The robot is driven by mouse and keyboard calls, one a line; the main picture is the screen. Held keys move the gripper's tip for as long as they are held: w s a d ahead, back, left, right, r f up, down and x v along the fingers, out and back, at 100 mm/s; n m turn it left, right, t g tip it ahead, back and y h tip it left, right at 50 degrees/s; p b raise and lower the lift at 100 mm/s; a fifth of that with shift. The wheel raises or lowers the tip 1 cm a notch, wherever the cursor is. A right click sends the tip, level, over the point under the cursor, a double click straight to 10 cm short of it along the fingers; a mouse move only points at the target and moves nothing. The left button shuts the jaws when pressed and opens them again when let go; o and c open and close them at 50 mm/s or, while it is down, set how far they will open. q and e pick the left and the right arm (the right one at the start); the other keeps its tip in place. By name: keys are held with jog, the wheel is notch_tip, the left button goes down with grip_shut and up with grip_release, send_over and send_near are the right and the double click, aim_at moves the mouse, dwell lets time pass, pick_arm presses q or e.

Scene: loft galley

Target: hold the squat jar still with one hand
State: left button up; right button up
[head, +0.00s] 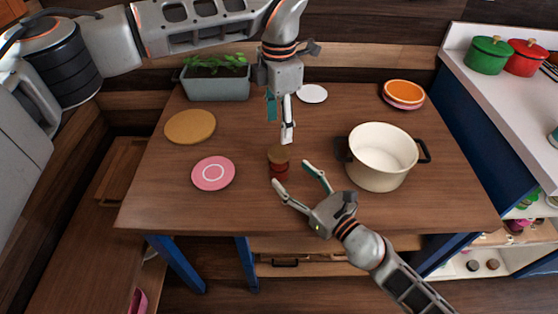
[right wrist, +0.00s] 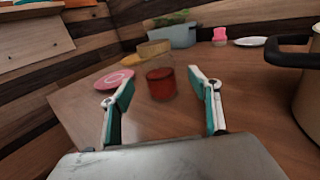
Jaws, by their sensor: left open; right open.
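The squat jar (head: 279,171) has a red body and a brown lid (head: 278,153). It stands upright near the middle of the table, and it also shows in the right wrist view (right wrist: 160,84). My right gripper (head: 294,175) is open, its fingers pointing at the jar from the lower right. In the right wrist view the jar appears centred in the gap between the fingertips (right wrist: 161,76), seemingly just beyond them. My left gripper (head: 287,136) is open and points down just above and behind the lid. I cannot tell whether it touches the lid.
A cream pot (head: 382,158) with black handles stands close right of my right gripper. A pink plate (head: 213,173) and tan plate (head: 190,127) lie left. A planter (head: 216,82), white plate (head: 312,93) and orange bowl (head: 403,91) are at the back. The table's front strip is clear.

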aim_at(278, 162)
pick_arm(q)
jog(key=shift+s, duration=0.2)
pick_arm(e)
jog(key=shift+x, duration=3.5)
jog(key=shift+r, duration=0.1)
